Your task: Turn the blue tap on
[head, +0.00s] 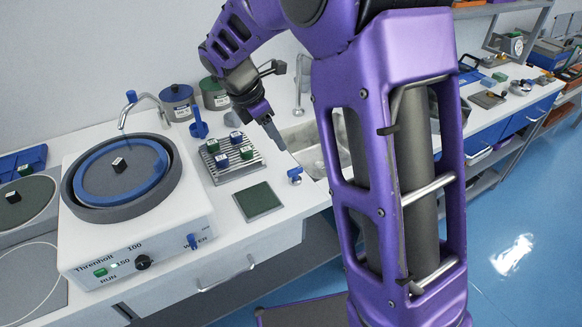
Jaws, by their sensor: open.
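A small blue tap-like handle (192,241) sits on the front of the white polishing machine (150,243), beside lettering that reads like "WATER". A curved metal spout (142,99) with a blue top rises at the back of this machine. Another small blue fitting (295,174) stands on the counter at the sink's near left corner. I cannot tell for sure which blue part is the tap. My gripper (276,138) is open and empty, above the counter between the sample rack and the sink. It is closest to the blue fitting by the sink and apart from it.
A rack (232,163) with several blue and green-topped blocks stands left of the sink (313,150). A dark green pad (257,201) lies in front of it. Two lidded jars (177,101) (214,93) stand by the wall. My purple arm covers the counter's middle right.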

